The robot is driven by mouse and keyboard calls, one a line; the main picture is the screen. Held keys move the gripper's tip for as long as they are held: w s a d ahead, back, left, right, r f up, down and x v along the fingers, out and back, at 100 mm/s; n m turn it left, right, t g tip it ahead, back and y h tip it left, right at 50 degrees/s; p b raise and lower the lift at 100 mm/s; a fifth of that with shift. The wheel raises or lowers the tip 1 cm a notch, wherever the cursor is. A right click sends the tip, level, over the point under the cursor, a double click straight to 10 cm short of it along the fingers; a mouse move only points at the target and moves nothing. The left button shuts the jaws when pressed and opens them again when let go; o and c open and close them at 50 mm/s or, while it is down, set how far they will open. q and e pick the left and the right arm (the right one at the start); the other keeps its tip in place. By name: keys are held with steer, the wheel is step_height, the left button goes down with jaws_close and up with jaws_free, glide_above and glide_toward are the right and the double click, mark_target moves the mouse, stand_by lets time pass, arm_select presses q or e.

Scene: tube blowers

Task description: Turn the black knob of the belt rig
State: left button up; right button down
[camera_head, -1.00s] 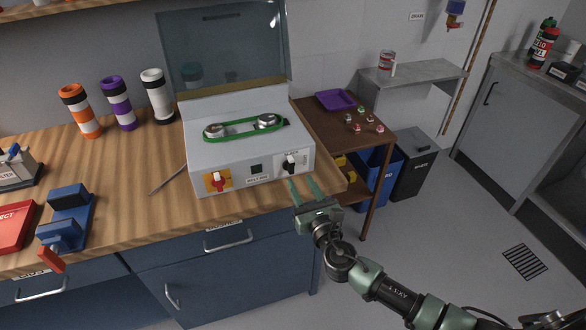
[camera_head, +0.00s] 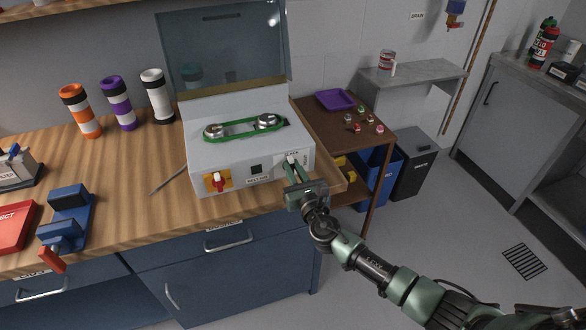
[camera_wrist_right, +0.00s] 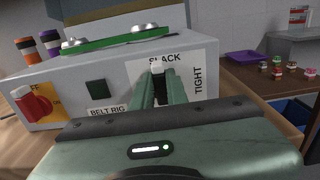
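The belt rig (camera_head: 235,160) is a light grey box on the wooden bench, with a green belt (camera_head: 245,127) around two metal pulleys on top. Its black knob with a white mark (camera_wrist_right: 158,69) is on the right of the front face, by the SLACK and TIGHT labels. My right gripper (camera_head: 295,166) is at this knob. In the right wrist view its green fingers (camera_wrist_right: 159,82) are close together on either side of the knob and hide most of it. My left gripper is not in view.
A red switch on a yellow plate (camera_head: 217,181) and a dark square (camera_head: 257,168) are on the same front face. A clear raised cover (camera_head: 225,45) stands behind. A brown side table (camera_head: 345,125) with a purple tray is to the right.

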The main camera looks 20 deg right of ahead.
steer(key=shift+f, duration=0.1)
steer(key=m+b, duration=0.1)
steer(key=m, duration=0.1)
steer(key=m+b, duration=0.2)
steer(key=shift+d+f, duration=0.15)
steer(key=shift+d, duration=0.2)
steer(key=m, duration=0.1)
steer(key=m+b, duration=0.1)
steer(key=m, duration=0.2)
steer(key=shift+d+f+b, duration=0.15)
steer(key=shift+d+b, duration=0.1)
steer(key=shift+b, duration=0.05)
steer(key=m, duration=0.1)
steer(key=m+b, duration=0.1)
steer(key=shift+d+f+m, duration=0.15)
steer(key=shift+m, duration=0.25)
steer(key=m, duration=0.2)
steer(key=m+b, duration=0.1)
steer(key=shift+d+f+m, duration=0.15)
steer(key=shift+f+m, duration=0.1)
steer(key=shift+m, duration=0.05)
steer(key=shift+f+m+b, duration=0.25)
steer(key=shift+m+b, duration=0.2)
steer(key=shift+m, duration=1.35)
steer(key=c, duration=1.4)
jaws_free()
